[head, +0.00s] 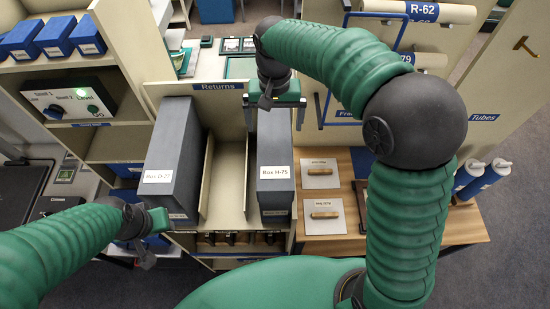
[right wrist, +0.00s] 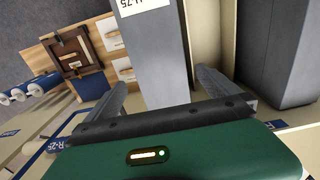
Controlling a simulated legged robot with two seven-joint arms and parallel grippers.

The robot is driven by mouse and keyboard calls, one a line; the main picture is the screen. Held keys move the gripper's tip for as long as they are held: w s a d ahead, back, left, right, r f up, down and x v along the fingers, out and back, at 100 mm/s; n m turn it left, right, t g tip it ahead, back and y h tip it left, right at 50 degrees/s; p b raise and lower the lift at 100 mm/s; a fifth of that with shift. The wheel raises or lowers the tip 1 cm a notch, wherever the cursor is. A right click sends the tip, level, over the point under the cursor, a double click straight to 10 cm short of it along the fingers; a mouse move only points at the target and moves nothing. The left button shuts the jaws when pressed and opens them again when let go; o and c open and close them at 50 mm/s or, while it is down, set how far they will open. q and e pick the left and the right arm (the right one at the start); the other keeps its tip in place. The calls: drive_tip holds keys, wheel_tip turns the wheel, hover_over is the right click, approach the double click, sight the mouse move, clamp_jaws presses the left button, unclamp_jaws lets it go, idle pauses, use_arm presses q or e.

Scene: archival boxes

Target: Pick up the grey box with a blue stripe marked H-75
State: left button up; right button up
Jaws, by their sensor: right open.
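The grey box H-75 (head: 275,150) stands upright in the right part of the Returns shelf, its white label facing me. A narrow bluish band shows low on its front. My right gripper (head: 275,116) is over the far end of this box, open, with a finger on each side. In the right wrist view, the grey box (right wrist: 166,55) passes between the two spread fingers of the gripper (right wrist: 162,82). Whether the fingers touch it is unclear. My left gripper (head: 150,238) is low at the left, apart from this box; its finger opening is not clear.
Another grey box (head: 172,150), its label seemingly ending in 27, stands in the left part of the shelf. A bare divider and an empty slot (head: 229,180) lie between the boxes. A wooden table (head: 345,232) with two handled plates is at right. Blue boxes (head: 55,38) sit upper left.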

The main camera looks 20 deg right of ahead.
sight(274, 136)
drive_tip(key=f, duration=0.4)
drive_tip(key=shift+w+f+p, duration=0.2)
drive_tip(key=shift+p, duration=0.15)
drive_tip(key=f, duration=0.1)
drive_tip(key=f+p, duration=0.2)
drive_tip(key=f, duration=0.1)
drive_tip(key=shift+s+a, duration=0.15)
drive_tip(key=shift+s, duration=0.1)
drive_tip(key=shift+f, duration=0.5)
drive_tip(key=shift+w, duration=0.1)
drive_tip(key=c, duration=1.8)
drive_tip(key=shift+c, duration=0.8)
